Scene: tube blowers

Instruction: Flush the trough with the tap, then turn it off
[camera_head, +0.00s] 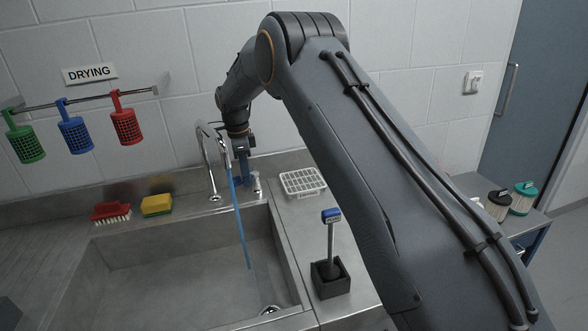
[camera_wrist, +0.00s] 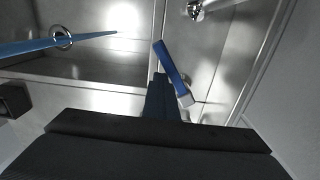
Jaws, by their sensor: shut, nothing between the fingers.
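The steel trough (camera_head: 165,275) has a chrome tap (camera_head: 208,165) at its back right. A blue stream of water (camera_head: 240,225) runs from the spout down into the trough; it also crosses the left of the wrist view (camera_wrist: 25,47). A blue tap lever (camera_wrist: 171,62) with a pale end shows in the wrist view. My gripper (camera_head: 241,172) is behind the trough, just right of the spout. In the wrist view its shut fingers (camera_wrist: 159,95) are beside the lever; I cannot tell whether they touch it. The lever is hard to make out in the head view.
A red brush (camera_head: 111,213) and a yellow sponge (camera_head: 157,205) lie on the back ledge. A white rack (camera_head: 303,182) and a blue-topped tool in a black holder (camera_head: 331,277) stand right of the trough. Coloured baskets hang from a rail (camera_head: 85,99).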

